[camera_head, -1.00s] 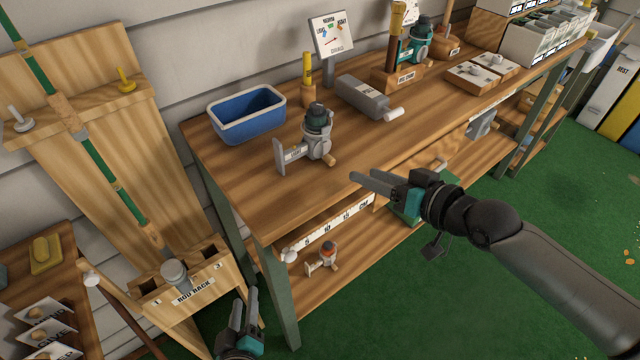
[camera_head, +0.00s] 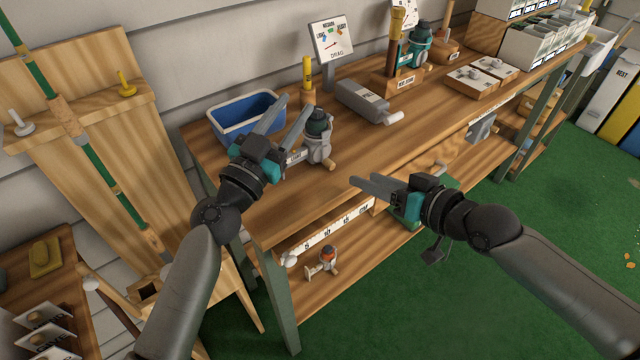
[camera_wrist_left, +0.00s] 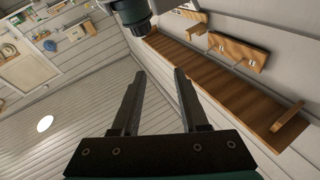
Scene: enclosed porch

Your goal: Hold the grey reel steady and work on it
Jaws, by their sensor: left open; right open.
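The grey reel (camera_head: 319,146), with a dark green-black top, stands on the workbench (camera_head: 345,165) near its front left part. My left gripper (camera_head: 294,107) is open just left of the reel; its fingers overlap the reel's foot and side in the head view. I cannot tell whether they touch it. In the left wrist view, the fingers (camera_wrist_left: 159,74) are apart with nothing between them; a dark round part (camera_wrist_left: 133,14), seemingly the reel's top, shows beyond them at the top edge. My right gripper (camera_head: 363,183) is open and empty, to the right of the reel and near the bench's front edge.
A blue bin (camera_head: 219,124) stands behind my left gripper. A grey block-like tool (camera_head: 362,100), a drag sign (camera_head: 332,40) and a wooden stand with a teal reel (camera_head: 418,45) are further back. A small reel (camera_head: 327,260) sits on the lower shelf.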

